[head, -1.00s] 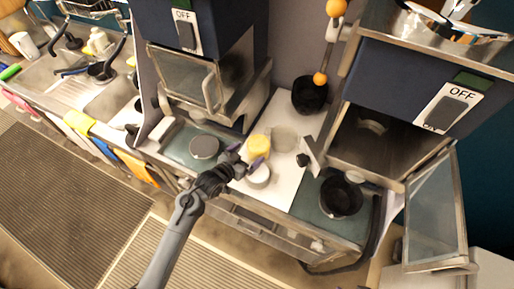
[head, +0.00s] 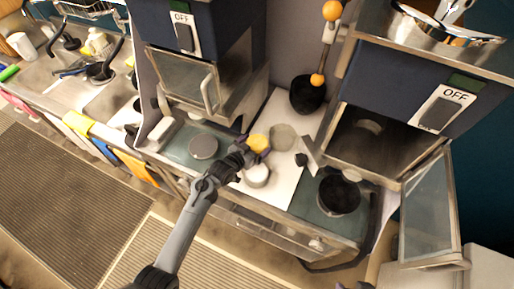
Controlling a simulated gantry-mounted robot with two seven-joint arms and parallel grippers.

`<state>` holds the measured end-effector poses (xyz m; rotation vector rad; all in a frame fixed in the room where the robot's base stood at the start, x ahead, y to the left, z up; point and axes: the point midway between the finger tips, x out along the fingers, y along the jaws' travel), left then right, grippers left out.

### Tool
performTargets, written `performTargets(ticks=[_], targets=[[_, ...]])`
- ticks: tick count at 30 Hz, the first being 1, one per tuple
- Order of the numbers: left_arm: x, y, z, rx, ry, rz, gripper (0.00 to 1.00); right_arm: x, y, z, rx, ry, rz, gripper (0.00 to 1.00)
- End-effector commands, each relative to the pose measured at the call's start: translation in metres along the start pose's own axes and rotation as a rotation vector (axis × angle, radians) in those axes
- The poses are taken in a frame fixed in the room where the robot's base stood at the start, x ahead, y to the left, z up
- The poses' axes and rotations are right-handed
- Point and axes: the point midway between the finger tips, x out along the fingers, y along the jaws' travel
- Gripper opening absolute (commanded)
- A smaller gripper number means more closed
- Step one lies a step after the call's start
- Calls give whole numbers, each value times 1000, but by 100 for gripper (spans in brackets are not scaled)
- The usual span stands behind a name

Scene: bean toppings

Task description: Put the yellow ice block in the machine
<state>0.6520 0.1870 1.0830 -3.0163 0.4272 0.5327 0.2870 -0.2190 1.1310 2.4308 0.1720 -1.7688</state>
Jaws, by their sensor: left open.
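The yellow ice block (head: 259,142) sits on the white counter between two blue and steel machines. My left gripper (head: 249,156) is open at the block's near left side, and its fingers hide part of the block. I cannot tell whether they touch it. A small dark piece at the bottom edge may be my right gripper (head: 350,285), mostly cut off.
A pale round piece (head: 256,176) lies just in front of my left gripper, and a grey disc (head: 203,146) lies left of it. A black cup (head: 339,194) stands below the right machine. A black pot (head: 307,95) stands behind. The sink (head: 105,100) is far left.

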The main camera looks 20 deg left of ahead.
Motion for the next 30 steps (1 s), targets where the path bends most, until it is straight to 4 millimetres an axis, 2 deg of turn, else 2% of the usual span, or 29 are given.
performTargets(ticks=[1, 2, 12, 13, 14, 23, 30], targets=[[0, 0, 0, 0, 0, 0, 97, 0, 0, 0, -1, 0, 1, 58], [0, 0, 0, 0, 0, 0, 92, 0, 0, 0, -1, 0, 1, 58], [0, 0, 0, 0, 0, 0, 40, 0, 0, 0, 1, 0, 0, 58], [0, 0, -2, 1, 4, 0, 40, 0, 0, 0, 1, 0, -1, 58], [0, 0, -2, 1, 4, 0, 32, 0, 0, 0, 2, 0, -1, 58], [-1, 0, -5, 1, 4, 0, 32, 0, -2, -1, 7, 1, -6, 58], [-6, 0, -20, 1, 6, 0, 32, 0, -2, 0, 8, 1, -7, 58]])
